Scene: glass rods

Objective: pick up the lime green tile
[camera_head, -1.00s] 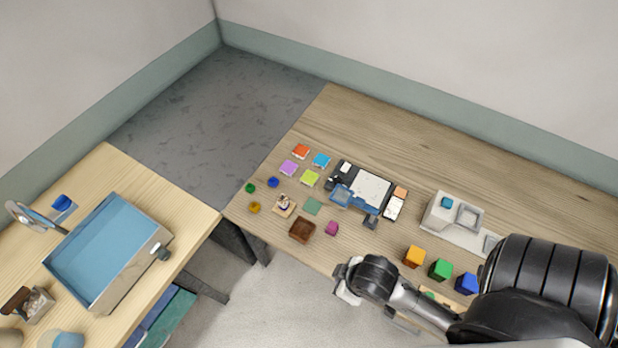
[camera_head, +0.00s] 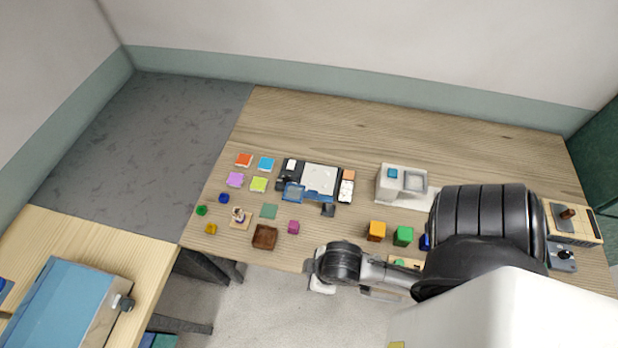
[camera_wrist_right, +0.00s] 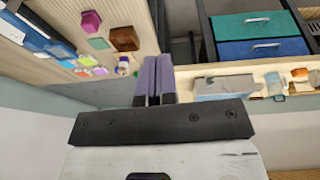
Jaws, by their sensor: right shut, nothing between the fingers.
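The lime green tile (camera_head: 258,184) lies flat on the wooden table in the head view, right of a purple tile (camera_head: 235,179) and below a light blue tile (camera_head: 266,163). A red-orange tile (camera_head: 243,159) lies at the group's upper left. My right arm comes in from the right, and its wrist hangs by the table's front edge, well away from the lime green tile. In the right wrist view my right gripper (camera_wrist_right: 153,76) is shut and empty, its two fingers together. My left gripper is not in view.
A dark green tile (camera_head: 269,211), a brown box (camera_head: 264,237) and a magenta block (camera_head: 293,227) lie nearer the front edge. A black and white device (camera_head: 321,178) stands right of the lime tile. The back of the table is clear.

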